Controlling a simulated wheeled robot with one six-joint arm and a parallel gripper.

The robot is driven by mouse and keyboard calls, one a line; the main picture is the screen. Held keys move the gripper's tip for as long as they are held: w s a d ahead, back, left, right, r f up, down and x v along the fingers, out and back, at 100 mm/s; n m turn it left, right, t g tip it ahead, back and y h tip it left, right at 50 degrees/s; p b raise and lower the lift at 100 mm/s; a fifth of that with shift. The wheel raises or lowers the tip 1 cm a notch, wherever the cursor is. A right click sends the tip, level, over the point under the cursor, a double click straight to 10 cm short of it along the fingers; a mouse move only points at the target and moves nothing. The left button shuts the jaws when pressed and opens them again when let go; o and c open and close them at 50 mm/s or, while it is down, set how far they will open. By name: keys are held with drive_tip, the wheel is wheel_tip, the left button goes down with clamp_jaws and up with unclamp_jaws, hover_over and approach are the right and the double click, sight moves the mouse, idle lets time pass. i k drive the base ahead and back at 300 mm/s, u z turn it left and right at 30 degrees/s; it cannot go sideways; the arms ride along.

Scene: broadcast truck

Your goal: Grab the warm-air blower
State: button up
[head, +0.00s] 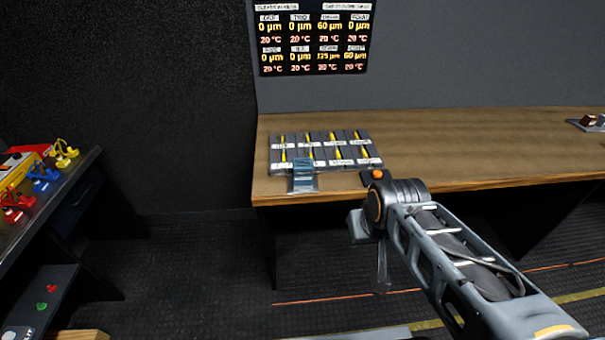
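I cannot make out anything that is clearly a warm-air blower in the head view. My arm comes in from the lower right, and its wrist is in front of the desk's front edge. My gripper (382,272) seems to point down below the wrist, over the dark floor. Only a thin, faint part of it shows, so its opening cannot be read. I see nothing held in it.
The wooden desk (470,140) carries a grey slotted block (345,136) with labels, a blue-grey piece (303,172) at its front, and an orange button (377,174). A display (313,40) hangs above. A left-hand bench holds red, blue and yellow devices (42,178). Floor between is open.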

sight(304, 168)
drive_tip(key=z, duration=0.05)
drive_tip(key=k, duration=1.1)
drive_tip(key=u, duration=1.35)
drive_tip(key=i, duration=1.35)
drive_tip(key=z, duration=0.7)
drive_tip(key=i, duration=0.3)
drive_tip(key=z, duration=0.35)
